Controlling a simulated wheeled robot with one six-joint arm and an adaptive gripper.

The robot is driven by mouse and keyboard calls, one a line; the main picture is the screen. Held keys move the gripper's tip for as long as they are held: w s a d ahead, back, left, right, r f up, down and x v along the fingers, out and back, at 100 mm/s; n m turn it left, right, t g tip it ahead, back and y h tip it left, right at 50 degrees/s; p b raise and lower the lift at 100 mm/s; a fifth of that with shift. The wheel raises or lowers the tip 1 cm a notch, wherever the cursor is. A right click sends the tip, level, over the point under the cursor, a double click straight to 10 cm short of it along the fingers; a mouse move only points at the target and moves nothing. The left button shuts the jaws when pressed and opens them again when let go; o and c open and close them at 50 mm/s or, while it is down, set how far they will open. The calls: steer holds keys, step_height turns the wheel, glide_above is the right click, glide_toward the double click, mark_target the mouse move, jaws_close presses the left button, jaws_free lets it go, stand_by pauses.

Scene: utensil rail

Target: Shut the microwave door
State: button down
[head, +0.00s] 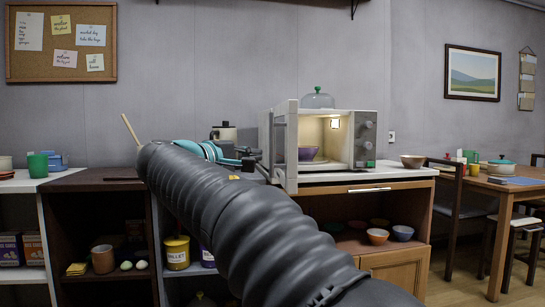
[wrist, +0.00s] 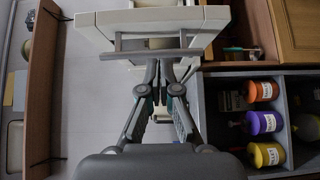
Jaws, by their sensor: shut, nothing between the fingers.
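The white microwave (head: 365,140) stands on the counter with its door (head: 291,150) swung open on the left side, seen nearly edge-on. Its lit inside holds a purple bowl (head: 308,154). My gripper (head: 256,163) is shut and empty, at the left, outer side of the door, partly hidden by my arm. In the wrist view the pale door (wrist: 150,18) fills the top, with its grey bar handle (wrist: 155,53) across it. My gripper's closed fingertips (wrist: 164,72) are close to the handle; I cannot tell whether they touch.
A glass dome with a green knob (head: 317,98) sits on top of the microwave. A bowl (head: 413,161) stands on the counter to the right. Jars (wrist: 268,123) stand on shelves below.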

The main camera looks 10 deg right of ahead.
mark_target(286, 149)
steer(key=x, duration=0.9)
steer(key=shift+w+d+r, duration=0.25)
steer(key=shift+w+r, duration=0.05)
steer(key=shift+w, duration=0.05)
